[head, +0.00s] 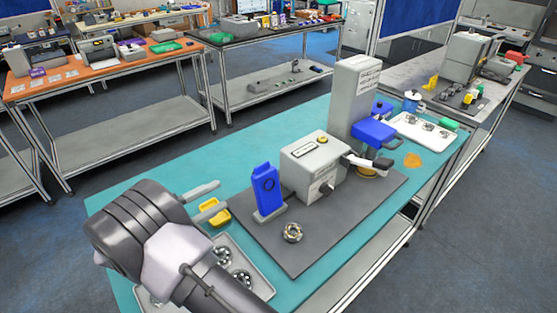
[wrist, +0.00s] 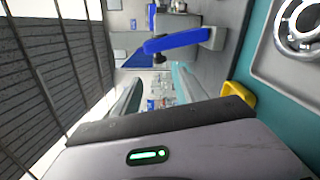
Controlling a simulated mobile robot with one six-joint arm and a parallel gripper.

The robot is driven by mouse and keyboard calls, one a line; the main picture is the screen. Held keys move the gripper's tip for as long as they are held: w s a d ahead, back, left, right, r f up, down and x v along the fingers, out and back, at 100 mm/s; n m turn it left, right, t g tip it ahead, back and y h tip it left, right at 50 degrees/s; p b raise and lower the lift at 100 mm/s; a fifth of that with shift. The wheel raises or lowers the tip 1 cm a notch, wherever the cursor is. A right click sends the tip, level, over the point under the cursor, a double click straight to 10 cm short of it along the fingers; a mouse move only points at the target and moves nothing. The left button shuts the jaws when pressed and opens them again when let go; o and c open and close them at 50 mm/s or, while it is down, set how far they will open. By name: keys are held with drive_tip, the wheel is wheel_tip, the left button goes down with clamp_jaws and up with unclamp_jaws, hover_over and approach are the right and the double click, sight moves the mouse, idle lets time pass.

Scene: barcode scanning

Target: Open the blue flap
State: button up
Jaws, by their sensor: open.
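A blue upright piece (head: 266,188) stands on a small grey base on the dark mat, left of a grey box-shaped machine (head: 318,165). It also shows in the wrist view (wrist: 176,42), in a picture turned on its side. A second blue part (head: 374,133) sits on a tall grey machine (head: 354,90) farther back. I cannot tell which blue part is the flap. My gripper (head: 205,200) is at the front left, left of the upright blue piece and apart from it. Its two fingers (wrist: 156,88) are spread with nothing between them.
A tray of metal parts (head: 262,283) is below my arm. A round metal part (head: 292,233) rests on the mat (head: 300,258). The front right of the mat is clear.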

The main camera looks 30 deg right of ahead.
sight(266, 170)
drive_tip(key=w+d+b, duration=0.1)
drive_tip(key=d, duration=0.4)
drive_tip(key=w+d+b, duration=0.1)
drive_tip(key=d+b, duration=0.1)
drive_tip(key=d, duration=0.4)
drive_tip(key=w+d+b, duration=0.1)
drive_tip(key=d, duration=0.4)
drive_tip(key=shift+w+d, duration=0.2)
drive_tip(key=shift+d, duration=0.2)
drive_tip(key=shift+c, duration=0.4)
clamp_jaws()
